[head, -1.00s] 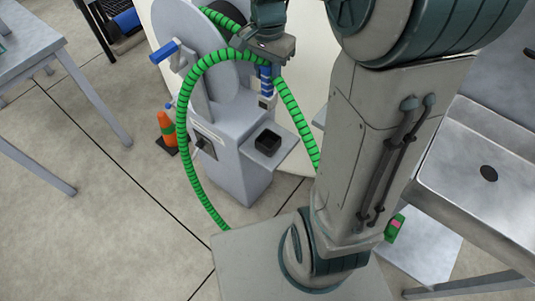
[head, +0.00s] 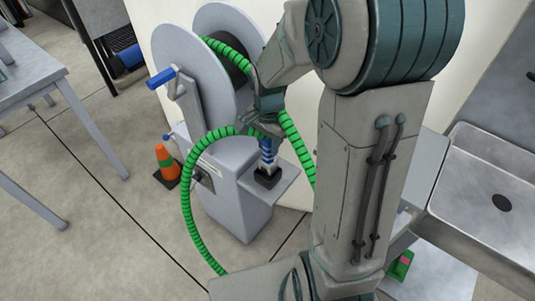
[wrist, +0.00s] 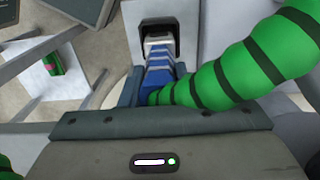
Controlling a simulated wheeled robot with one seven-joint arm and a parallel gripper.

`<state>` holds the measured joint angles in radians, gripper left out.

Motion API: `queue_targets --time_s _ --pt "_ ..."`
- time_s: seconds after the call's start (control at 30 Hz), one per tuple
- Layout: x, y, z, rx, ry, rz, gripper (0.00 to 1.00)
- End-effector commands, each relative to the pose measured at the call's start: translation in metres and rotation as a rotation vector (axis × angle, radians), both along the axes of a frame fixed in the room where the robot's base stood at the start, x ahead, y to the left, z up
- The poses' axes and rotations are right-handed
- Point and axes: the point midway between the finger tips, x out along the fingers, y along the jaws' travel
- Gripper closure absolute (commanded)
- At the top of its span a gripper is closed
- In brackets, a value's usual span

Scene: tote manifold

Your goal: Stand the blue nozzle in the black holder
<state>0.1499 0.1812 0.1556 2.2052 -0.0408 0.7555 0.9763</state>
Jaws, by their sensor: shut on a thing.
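The blue nozzle (head: 268,150) has a grey tip and hangs upright at the end of a green ribbed hose (head: 187,200). My gripper (head: 266,135) is shut on it near its top, by the hose end. The black holder (head: 267,178) sits on a grey shelf (head: 285,180) on the side of the reel stand. In the head view the nozzle's tip is at the holder's opening. In the wrist view the nozzle (wrist: 158,68) points at the holder (wrist: 158,27), and its tip overlaps the opening. How deep the tip sits I cannot tell.
The hose reel (head: 222,55) with a blue crank handle (head: 161,77) stands behind. The hose loops out to the left and down. An orange cone (head: 166,160) stands on the floor left of the stand. A metal sink (head: 500,185) is at the right.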

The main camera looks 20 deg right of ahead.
Motion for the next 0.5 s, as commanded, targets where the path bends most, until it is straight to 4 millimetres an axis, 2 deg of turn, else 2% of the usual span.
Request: queue_targets --time_s 0.1,0.2,0.5 --pt "-0.001 0.0 -0.022 0.001 0.004 0.0 1.0" --pt "-0.001 0.0 -0.035 0.0 0.003 0.001 1.0" --pt "0.0 0.0 -0.039 0.0 0.0 0.001 1.0"
